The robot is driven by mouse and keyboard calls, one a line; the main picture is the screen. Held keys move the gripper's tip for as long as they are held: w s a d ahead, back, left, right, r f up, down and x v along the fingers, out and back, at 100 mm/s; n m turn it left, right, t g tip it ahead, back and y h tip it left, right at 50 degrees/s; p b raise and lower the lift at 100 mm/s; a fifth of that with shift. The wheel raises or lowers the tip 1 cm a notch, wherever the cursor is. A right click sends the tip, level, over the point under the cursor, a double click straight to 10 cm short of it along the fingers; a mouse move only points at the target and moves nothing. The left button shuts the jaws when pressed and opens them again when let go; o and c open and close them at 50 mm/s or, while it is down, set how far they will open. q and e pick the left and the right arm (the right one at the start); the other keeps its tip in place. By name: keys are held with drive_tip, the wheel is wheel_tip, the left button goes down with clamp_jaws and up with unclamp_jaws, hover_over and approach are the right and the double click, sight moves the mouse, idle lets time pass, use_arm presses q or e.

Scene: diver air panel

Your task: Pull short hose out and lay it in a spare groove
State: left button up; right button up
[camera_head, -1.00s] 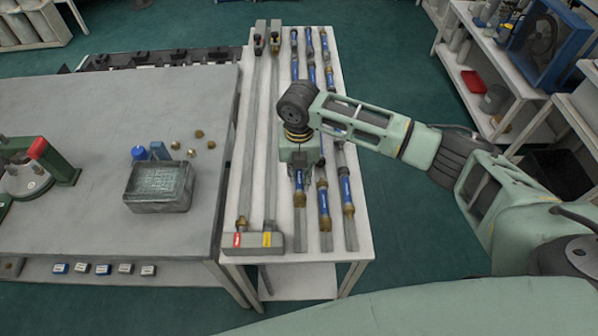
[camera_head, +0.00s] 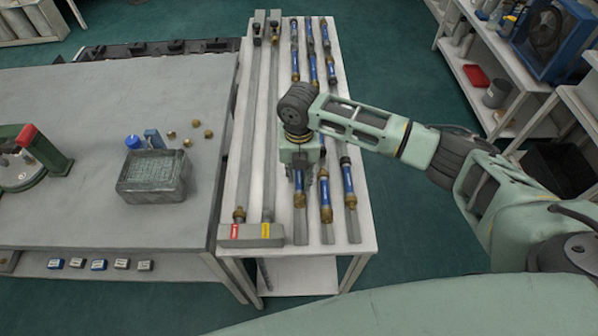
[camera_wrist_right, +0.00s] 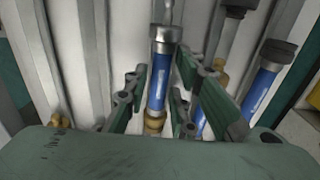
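Several short blue hoses with brass and dark end fittings lie lengthwise in grey grooves on the white table (camera_head: 366,218). My right gripper (camera_head: 300,172) points down over the near hose of the leftmost blue row (camera_head: 299,180). Another blue hose (camera_wrist_right: 262,88) lies to the right there. My left gripper is not in view.
Two long grey hoses (camera_head: 247,130) run along the table's left side to a block with red and yellow labels (camera_head: 251,235). A grey bench (camera_head: 90,215) with a mesh-topped box (camera_head: 153,178) stands left. Shelves (camera_head: 470,95) stand right.

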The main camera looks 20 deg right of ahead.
drive_tip(key=shift+o, duration=1)
